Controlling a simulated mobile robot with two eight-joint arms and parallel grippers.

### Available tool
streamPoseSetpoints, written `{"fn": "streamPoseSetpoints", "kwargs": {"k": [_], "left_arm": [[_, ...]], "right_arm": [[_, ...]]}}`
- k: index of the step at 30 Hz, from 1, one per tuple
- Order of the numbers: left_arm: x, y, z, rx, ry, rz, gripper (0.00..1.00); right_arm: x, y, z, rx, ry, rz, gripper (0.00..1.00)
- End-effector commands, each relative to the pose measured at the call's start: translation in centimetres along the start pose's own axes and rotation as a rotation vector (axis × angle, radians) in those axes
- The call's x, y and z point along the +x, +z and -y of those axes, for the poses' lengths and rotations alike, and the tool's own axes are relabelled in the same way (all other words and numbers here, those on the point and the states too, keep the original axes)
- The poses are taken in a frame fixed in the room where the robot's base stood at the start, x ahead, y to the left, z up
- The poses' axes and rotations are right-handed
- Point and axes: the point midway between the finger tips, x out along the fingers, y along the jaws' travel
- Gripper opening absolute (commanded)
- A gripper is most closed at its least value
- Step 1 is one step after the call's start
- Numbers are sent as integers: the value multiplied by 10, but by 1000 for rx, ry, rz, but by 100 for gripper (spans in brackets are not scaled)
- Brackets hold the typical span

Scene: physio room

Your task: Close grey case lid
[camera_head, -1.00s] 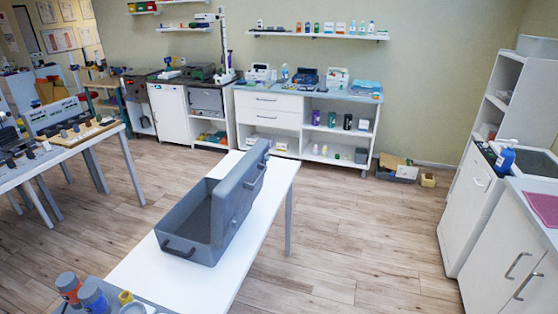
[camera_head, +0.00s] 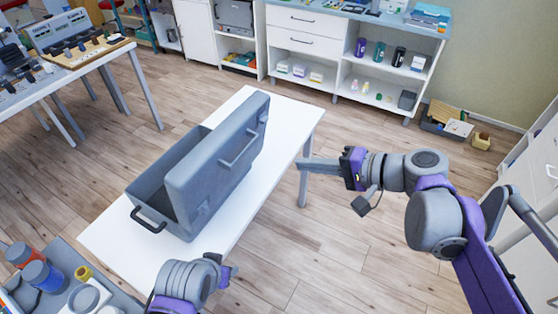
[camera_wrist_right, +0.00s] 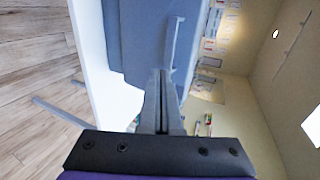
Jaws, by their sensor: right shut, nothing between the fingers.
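The grey case (camera_head: 148,192) stands on the white table (camera_head: 285,118) with its lid (camera_head: 222,150) raised, tilted up on the right side. A handle shows on the lid's outer face, and another on the case's near end. My right gripper (camera_head: 302,164) is shut and empty, right of the lid at the table's right edge, apart from the lid in the head view. In the right wrist view the shut fingers (camera_wrist_right: 159,78) point toward the lid (camera_wrist_right: 140,40) and its handle. My left gripper (camera_head: 232,271) is low at the table's near end; its jaws are unclear.
A grey surface (camera_head: 62,262) with bottles and a yellow roll is at the lower left. A table with trays (camera_head: 70,68) stands at the far left. White shelving (camera_head: 300,45) lines the back. Floor right of the white table is open, apart from my arm.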

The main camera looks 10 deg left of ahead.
Motion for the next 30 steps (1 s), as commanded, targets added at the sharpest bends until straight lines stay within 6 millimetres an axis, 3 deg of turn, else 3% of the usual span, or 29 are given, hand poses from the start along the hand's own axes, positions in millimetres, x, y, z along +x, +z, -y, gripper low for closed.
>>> {"fn": "streamPoseSetpoints", "kwargs": {"k": [15,22,30], "left_arm": [[-2,-1,0,0,0,-1,50],[-5,-5,0,0,0,-4,50],[-6,-5,0,0,0,-4,50]], "right_arm": [[100,2,3,-3,1,4,0],[123,1,18,-2,2,1,0],[128,1,20,-1,2,-1,0]]}}
